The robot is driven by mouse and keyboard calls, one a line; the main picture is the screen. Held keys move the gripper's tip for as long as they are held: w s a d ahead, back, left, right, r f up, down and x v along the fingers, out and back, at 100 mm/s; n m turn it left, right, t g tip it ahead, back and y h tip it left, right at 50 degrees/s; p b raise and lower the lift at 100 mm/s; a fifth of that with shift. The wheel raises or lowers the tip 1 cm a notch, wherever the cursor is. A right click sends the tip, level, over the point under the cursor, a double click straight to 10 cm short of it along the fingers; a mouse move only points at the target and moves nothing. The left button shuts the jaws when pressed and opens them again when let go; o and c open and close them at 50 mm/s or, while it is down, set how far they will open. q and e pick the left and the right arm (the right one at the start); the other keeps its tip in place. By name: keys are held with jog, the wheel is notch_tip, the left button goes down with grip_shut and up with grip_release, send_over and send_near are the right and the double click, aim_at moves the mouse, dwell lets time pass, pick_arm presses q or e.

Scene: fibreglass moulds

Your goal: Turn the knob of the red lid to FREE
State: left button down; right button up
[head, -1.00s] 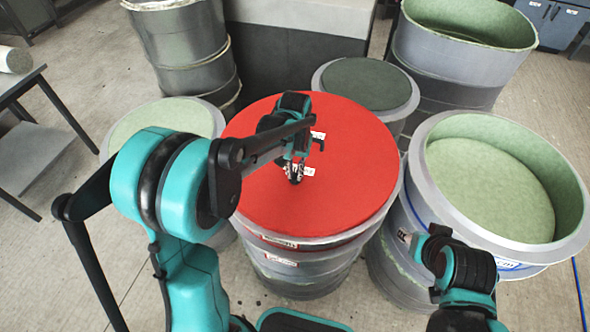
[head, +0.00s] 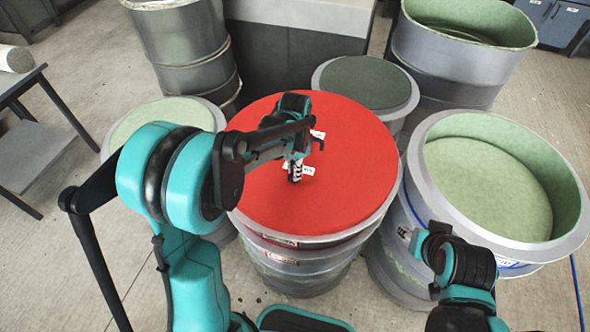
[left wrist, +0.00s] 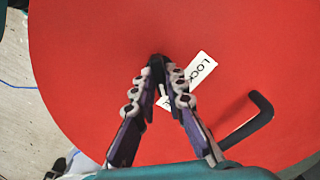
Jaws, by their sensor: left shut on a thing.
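The red lid (head: 350,185) lies flat on the middle drum. My left gripper (head: 294,178) points down onto the lid near its middle. In the left wrist view my left gripper (left wrist: 160,72) is shut on the small black knob (left wrist: 158,63), which is mostly hidden between the fingertips. A white label reading LOCK (left wrist: 198,70) lies just right of the fingertips. A black bent handle (left wrist: 262,112) stands to the right. My right gripper (head: 422,243) hangs at lower right; its fingers are unclear.
An open drum with a pale green inside (head: 490,190) stands close on the right. A lower green-topped drum (head: 140,118) is on the left and a dark-topped one (head: 365,82) behind. A grey drum (head: 182,45) and a tall open drum (head: 450,60) stand farther back.

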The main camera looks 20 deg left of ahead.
pick_arm(q)
jog(key=shift+m, duration=0.4)
jog(key=c, duration=1.6)
grip_release()
jog(key=shift+o, duration=0.2)
notch_tip(320, 180, up, 12)
jog(key=s+a+f+n+t, duration=0.1)
jog(key=s+n+t, duration=0.2)
jog(key=s, duration=0.5)
jog(key=s+a+f+n+t, duration=0.1)
jog(key=s+n+t, duration=0.3)
jog(key=s, duration=0.5)
jog(key=n, duration=0.2)
jog(key=shift+a+f+n, duration=0.3)
jog(key=shift+a, duration=0.05)
